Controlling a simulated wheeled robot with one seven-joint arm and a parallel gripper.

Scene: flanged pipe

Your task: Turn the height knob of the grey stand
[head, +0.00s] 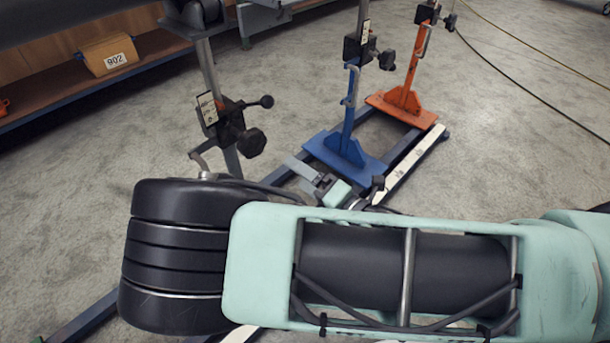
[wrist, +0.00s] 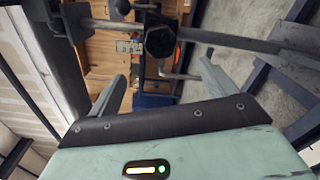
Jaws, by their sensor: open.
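The grey stand (head: 207,65) stands upright at the left of the head view. Its black clamp carries the dark height knob (head: 250,142) on the right side, below a lever with a ball end (head: 266,101). In the wrist view the knob (wrist: 160,42) faces me, dark and faceted, in front of the grey post (wrist: 235,41). My gripper (wrist: 163,85) is open and empty. Its fingers point toward the knob, which shows between and beyond the tips. I see no contact. In the head view my gripper (head: 303,180) is partly hidden behind my arm.
A blue stand (head: 345,150) and an orange stand (head: 402,98) stand to the right on a low rail frame (head: 412,165). An orange bin labelled 902 (head: 107,54) sits on a wooden shelf at the upper left. Open concrete floor lies around the frame.

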